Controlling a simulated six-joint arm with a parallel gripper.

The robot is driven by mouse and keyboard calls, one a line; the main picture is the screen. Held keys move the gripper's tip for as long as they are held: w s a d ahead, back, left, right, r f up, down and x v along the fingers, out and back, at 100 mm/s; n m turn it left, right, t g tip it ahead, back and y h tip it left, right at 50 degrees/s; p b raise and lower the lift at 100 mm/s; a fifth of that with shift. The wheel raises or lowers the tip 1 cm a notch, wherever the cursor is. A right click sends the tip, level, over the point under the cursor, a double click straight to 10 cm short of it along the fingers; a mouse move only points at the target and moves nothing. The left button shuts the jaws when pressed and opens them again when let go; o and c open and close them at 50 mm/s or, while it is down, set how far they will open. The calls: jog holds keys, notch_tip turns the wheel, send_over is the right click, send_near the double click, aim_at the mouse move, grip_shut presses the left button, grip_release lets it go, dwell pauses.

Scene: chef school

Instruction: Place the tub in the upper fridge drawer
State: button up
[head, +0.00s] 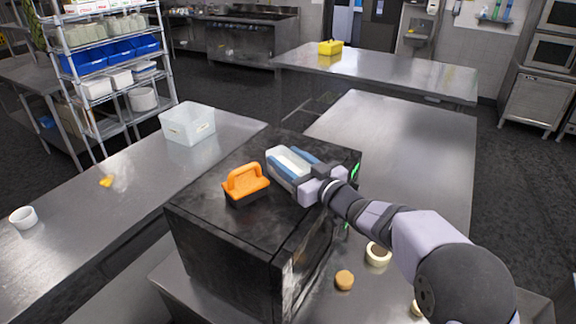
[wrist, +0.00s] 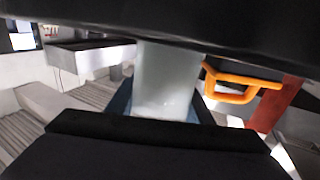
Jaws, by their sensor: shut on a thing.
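My gripper (head: 287,163) is shut on a pale, translucent tub (head: 291,155), with blue finger parts along the tub's sides. The tub is over the top of a black box-shaped cabinet (head: 228,254); I cannot tell whether it touches the top. In the wrist view the tub (wrist: 166,80) stands between the fingers, its upper part cut off by a dark shape. Small green lights show on the cabinet's right side. That side is mostly turned away, so I cannot make out any fridge drawer or whether one is open.
An orange-handled block (head: 245,183) sits on the cabinet just left of the tub; it also shows in the wrist view (wrist: 238,83). A clear bin (head: 187,125) and a white cup (head: 23,217) stand on the left counter. Round items (head: 344,280) lie right of the cabinet.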

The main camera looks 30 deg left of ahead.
notch_tip(320, 180, up, 10)
jog(key=b, duration=0.1)
dwell(0.4)
